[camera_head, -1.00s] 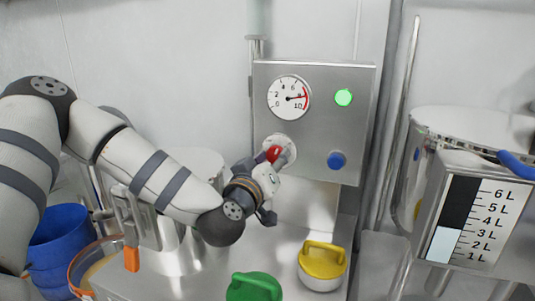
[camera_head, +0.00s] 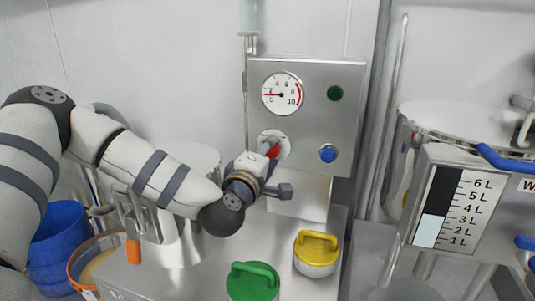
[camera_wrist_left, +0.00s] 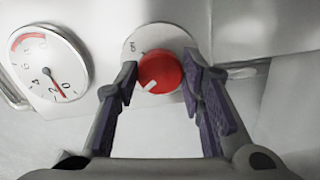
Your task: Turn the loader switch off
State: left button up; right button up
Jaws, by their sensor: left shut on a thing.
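The loader switch is a red knob (camera_head: 273,151) on a round white plate low on the steel control panel (camera_head: 312,130). In the left wrist view the knob (camera_wrist_left: 161,70) has a white pointer mark towards its lower left. Small lettering on the plate (camera_wrist_left: 140,38) is hard to read. My left gripper (camera_head: 268,158) is at the knob, with its fingers (camera_wrist_left: 160,80) on either side, shut on it. In the head view the gripper hides part of the knob. The indicator light (camera_head: 334,93) is dark green and unlit. My right gripper is not in view.
The panel also has a gauge (camera_head: 283,94), its needle pointing left at the low end, and a blue button (camera_head: 328,153). Yellow-handled (camera_head: 317,254) and green-handled (camera_head: 253,283) lids sit below. A level tank (camera_head: 450,208) stands right; blue buckets (camera_head: 58,235) stand left.

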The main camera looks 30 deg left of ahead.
pick_arm(q)
jog(key=shift+r+n, duration=0.15)
jog(key=shift+n, duration=1.05)
jog(key=o, duration=1.1)
jog(key=shift+w, duration=0.1)
jog(key=shift+o, duration=0.2)
jog(key=v, duration=0.7)
jog(key=shift+s, duration=0.3)
